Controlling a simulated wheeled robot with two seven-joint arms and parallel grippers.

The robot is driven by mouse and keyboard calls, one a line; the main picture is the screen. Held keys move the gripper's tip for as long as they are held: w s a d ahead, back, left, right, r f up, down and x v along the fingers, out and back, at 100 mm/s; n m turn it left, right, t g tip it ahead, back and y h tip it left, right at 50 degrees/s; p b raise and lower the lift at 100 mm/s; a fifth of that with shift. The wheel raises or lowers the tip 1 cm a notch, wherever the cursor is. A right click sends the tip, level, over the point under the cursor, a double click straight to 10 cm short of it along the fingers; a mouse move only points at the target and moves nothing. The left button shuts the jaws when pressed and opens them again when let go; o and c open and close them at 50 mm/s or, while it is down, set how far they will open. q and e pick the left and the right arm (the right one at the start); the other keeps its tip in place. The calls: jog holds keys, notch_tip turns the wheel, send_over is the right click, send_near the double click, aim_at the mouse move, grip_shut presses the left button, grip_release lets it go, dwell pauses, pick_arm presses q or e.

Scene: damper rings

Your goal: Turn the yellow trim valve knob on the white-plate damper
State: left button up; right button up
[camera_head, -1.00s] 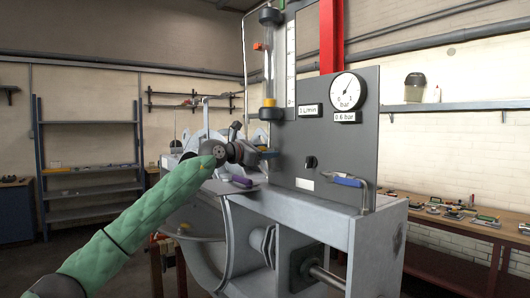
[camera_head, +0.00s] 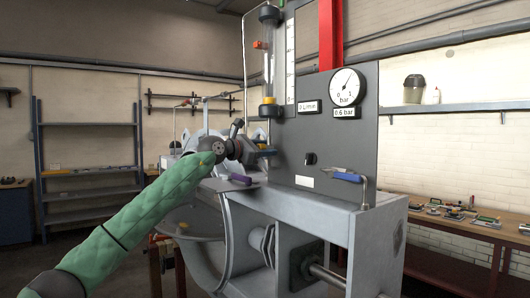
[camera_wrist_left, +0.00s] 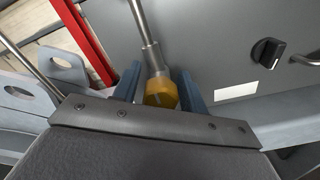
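The yellow trim valve knob (camera_wrist_left: 161,92) shows in the left wrist view at the end of a metal stem. The two blue-grey fingers of my left gripper (camera_wrist_left: 160,84) stand close on either side of it, shut on the knob; any thin gap on the left is hard to judge. In the head view my left gripper (camera_head: 267,153) is at the damper, left of the dark upright panel (camera_head: 345,140), and the knob there is hidden or too small to tell. My right gripper is not in view.
The panel carries a round gauge (camera_head: 347,87), a black knob (camera_head: 310,158) and a blue-handled lever (camera_head: 347,177). A flow tube (camera_head: 269,60) rises on its left. A purple handle (camera_head: 240,180) lies just below my gripper. Shelves (camera_head: 88,160) stand at the left.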

pick_arm(q)
jog(key=shift+o, duration=0.6)
jog(key=shift+s+a+f, duration=0.1)
jog(key=shift+s+a, duration=0.05)
jog(key=shift+b+v, duration=0.6)
jog(key=shift+v, duration=0.15)
jog(key=b+v, duration=0.3)
jog(key=v, duration=0.3)
dwell(0.3)
dwell(0.4)
